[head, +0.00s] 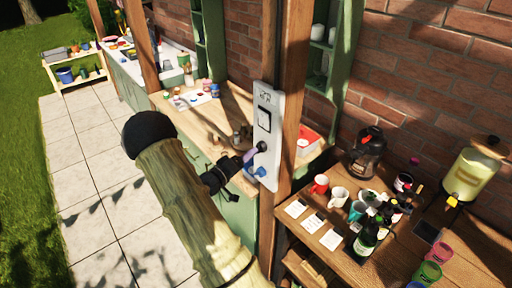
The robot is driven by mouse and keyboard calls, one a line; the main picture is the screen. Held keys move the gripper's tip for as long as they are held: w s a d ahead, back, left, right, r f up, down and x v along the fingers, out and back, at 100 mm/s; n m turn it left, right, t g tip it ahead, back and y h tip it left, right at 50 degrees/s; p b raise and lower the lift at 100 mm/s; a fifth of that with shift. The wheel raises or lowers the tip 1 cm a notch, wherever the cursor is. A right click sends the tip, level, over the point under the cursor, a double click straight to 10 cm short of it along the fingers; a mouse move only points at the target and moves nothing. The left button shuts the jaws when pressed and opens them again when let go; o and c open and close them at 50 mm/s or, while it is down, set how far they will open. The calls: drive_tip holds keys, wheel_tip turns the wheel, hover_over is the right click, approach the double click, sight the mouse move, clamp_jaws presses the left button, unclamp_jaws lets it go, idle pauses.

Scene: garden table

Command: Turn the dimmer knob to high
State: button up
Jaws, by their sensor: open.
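A white control panel (266,110) is fixed upright to a wooden post, with a dark square switch (264,120) in its upper half. A small dark round knob (262,146), apparently the dimmer knob, sits on its lower half. My gripper (251,164) is open at the lower part of the panel, with a purple part beside the dark knob and a blue part lower down. I cannot tell whether it touches the knob. The knob's setting mark is too small to read, and the panel's lower left is partly hidden by the gripper.
Right of the post, a wooden table holds a red mug (319,185), a white mug (339,196), a green bottle (369,238), paper cards and a drink dispenser (471,172). Behind the post is a counter (224,112) with small items. Paving at left is clear.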

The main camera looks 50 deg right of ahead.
sight(260, 148)
drive_tip(key=d+p, duration=0.1)
drive_tip(key=d, duration=0.4)
drive_tip(key=shift+c, duration=0.5)
drive_tip(key=c, duration=0.9)
